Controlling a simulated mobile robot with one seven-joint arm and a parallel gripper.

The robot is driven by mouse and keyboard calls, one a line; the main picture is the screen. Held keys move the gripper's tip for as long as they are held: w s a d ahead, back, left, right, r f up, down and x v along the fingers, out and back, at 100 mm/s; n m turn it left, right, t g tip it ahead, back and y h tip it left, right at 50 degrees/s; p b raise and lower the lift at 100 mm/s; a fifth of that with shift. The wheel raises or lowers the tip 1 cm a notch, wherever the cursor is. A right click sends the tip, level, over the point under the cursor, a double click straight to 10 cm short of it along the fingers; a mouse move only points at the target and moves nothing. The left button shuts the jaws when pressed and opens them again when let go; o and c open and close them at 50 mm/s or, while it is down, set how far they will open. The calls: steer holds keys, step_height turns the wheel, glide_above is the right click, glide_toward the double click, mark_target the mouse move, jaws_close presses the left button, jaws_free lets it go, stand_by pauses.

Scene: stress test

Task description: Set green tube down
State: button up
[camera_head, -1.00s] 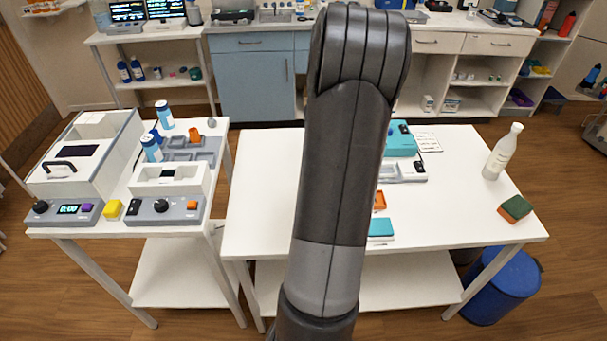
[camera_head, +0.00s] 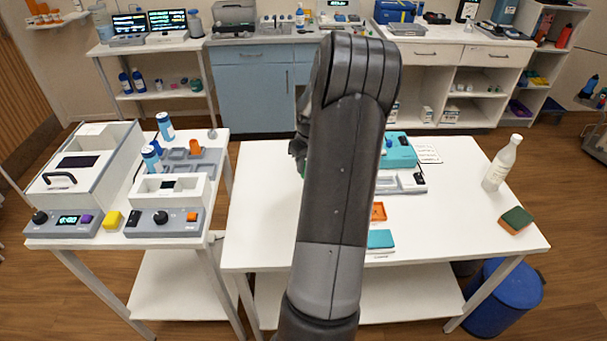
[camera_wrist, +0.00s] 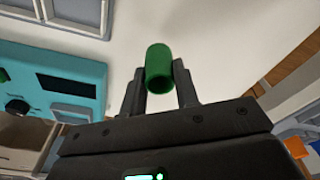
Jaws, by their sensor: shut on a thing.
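The green tube (camera_wrist: 158,68) shows in the wrist view between the two dark fingers of my gripper (camera_wrist: 159,88). The gripper is shut on it, and the tube's rounded end sticks out past the fingertips. In the head view my arm hides most of the gripper; a dark part of it and a small bit of green show just left of the arm, over the white table (camera_head: 258,215). Whether the tube touches the table cannot be told.
On the table are a teal device (camera_head: 398,153), an orange tray (camera_head: 378,211), a teal block (camera_head: 380,239), a white bottle (camera_head: 502,163) and a green-and-brown sponge (camera_head: 516,221). The table's left part looks clear. A side table with lab devices (camera_head: 85,170) stands at left.

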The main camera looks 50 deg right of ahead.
steer(key=shift+w+a+f, duration=0.1)
steer(key=shift+w+f, duration=0.25)
steer(key=shift+w, duration=0.1)
steer(key=shift+f, duration=1.9)
steer(key=o, duration=1)
steer(key=shift+f, duration=0.1)
steer(key=shift+c, duration=0.2)
